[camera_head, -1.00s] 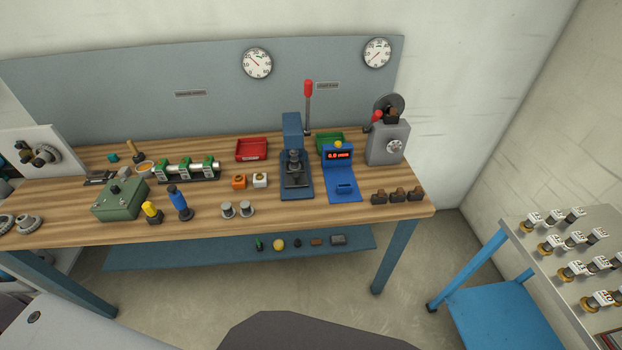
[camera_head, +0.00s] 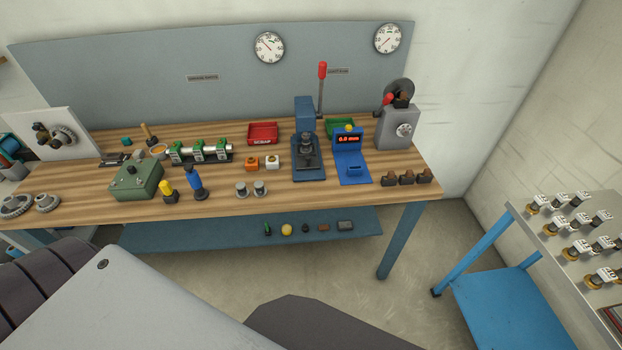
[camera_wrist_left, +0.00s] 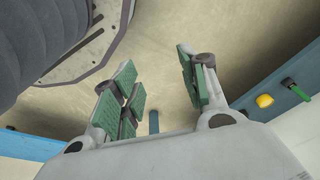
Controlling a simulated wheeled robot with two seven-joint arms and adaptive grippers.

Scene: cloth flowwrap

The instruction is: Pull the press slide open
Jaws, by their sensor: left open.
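The press (camera_head: 306,135) is blue with a tall lever that ends in a red knob (camera_head: 322,70). It stands on the wooden workbench (camera_head: 225,205), right of the middle. Its slide, at the dark lower part (camera_head: 308,160), is too small for me to tell its position. My left gripper (camera_wrist_left: 160,95) is open and empty in the left wrist view, with green pads apart over the floor. The lower shelf with a yellow ball (camera_wrist_left: 264,100) lies to its right there. My gripper is away from the press. My right gripper is in neither view.
A blue gauge stand (camera_head: 351,155) and a grey machine with a crank (camera_head: 398,125) stand right of the press. White and orange blocks and a red tray (camera_head: 263,133) are on its left. A blue side table (camera_head: 497,305) stands at the right. Open floor lies before the bench.

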